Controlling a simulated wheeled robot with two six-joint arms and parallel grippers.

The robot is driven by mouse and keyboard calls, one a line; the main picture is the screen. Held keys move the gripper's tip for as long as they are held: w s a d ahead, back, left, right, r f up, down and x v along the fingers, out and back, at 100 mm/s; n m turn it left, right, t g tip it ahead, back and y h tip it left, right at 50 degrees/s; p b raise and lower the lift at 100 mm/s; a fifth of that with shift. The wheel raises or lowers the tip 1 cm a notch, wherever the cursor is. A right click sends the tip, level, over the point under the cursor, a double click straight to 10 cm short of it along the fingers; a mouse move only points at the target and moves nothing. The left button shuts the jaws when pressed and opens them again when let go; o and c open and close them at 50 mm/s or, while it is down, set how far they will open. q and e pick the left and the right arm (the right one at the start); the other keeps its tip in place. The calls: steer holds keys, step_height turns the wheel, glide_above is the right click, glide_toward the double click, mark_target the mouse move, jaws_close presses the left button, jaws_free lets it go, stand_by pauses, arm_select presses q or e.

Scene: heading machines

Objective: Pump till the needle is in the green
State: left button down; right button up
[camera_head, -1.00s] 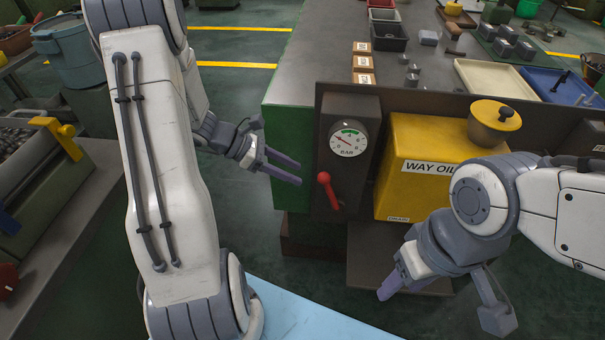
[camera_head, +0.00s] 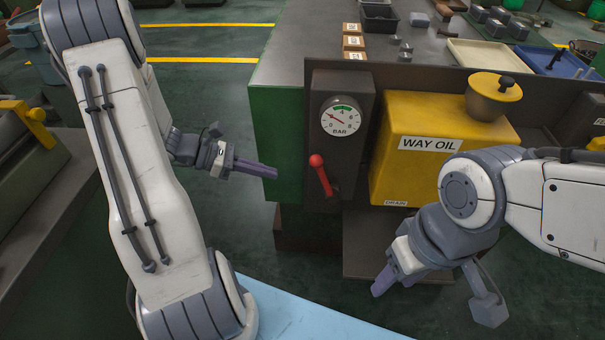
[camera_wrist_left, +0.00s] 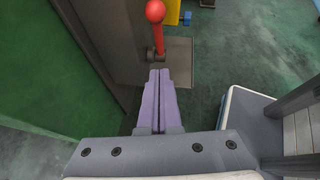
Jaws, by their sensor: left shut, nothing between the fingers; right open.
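The round white gauge (camera_head: 341,117), marked BAR, is on a dark panel and has a green band at the top of its dial. Its needle points to the upper left, left of the green band. Below is the pump lever (camera_head: 324,180) with a red ball knob (camera_head: 316,160), tilted up and left; its red shaft also shows in the left wrist view (camera_wrist_left: 158,38). My left gripper (camera_head: 275,172) is shut and empty, left of the lever with a gap; its purple fingers (camera_wrist_left: 160,72) point toward the lever's foot. My right gripper (camera_head: 385,285) is open and empty, below the yellow tank.
A yellow WAY OIL tank (camera_head: 405,175) with a yellow-topped filler cap stands right of the gauge panel. The green side of the bench (camera_head: 277,140) lies behind my left gripper. Small bins and trays (camera_head: 490,58) sit on the bench top. Floor left of the bench is open.

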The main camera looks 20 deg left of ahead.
mark_target(325, 181)
arm_select(q)
steer(key=w+d+f, duration=0.1)
steer(key=w+d, duration=0.3)
steer(key=d, duration=0.4)
steer(key=shift+f, duration=0.15)
arm_select(e)
steer(key=shift+f, duration=0.35)
steer(key=shift+r, duration=0.1)
